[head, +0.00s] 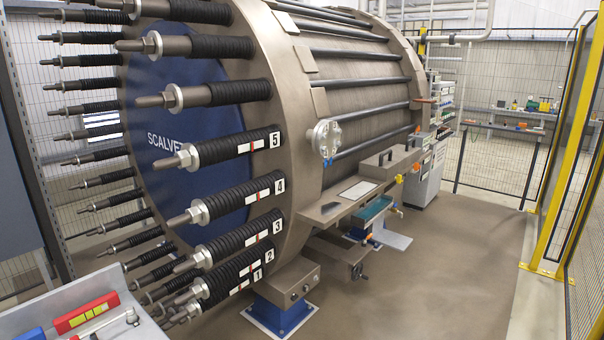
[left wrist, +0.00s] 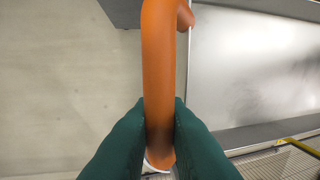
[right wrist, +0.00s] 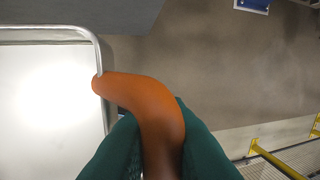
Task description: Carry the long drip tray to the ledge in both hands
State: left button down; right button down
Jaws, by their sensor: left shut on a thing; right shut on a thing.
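The long drip tray shows as a smooth grey metal pan on the right of the left wrist view (left wrist: 255,70) and as a bright, glaring pan with a rounded rim on the left of the right wrist view (right wrist: 55,105). An orange handle (left wrist: 158,60) is between the green fingers of my left gripper (left wrist: 160,108), which is shut on it. A second orange handle (right wrist: 150,100) is held in my shut right gripper (right wrist: 152,112). Neither gripper nor the tray is clear in the head view. A brown ledge (head: 335,208) juts from the side of the stack there.
The large stack (head: 355,90) with long black-sleeved rods fills the left and middle. A yellow-framed mesh fence (head: 562,140) stands right. A light-coloured surface with red and blue items (head: 85,312) is lower left. Brown floor (head: 450,270) is clear.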

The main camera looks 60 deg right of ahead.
aim_at(340, 202)
jog(key=z, duration=2.3)
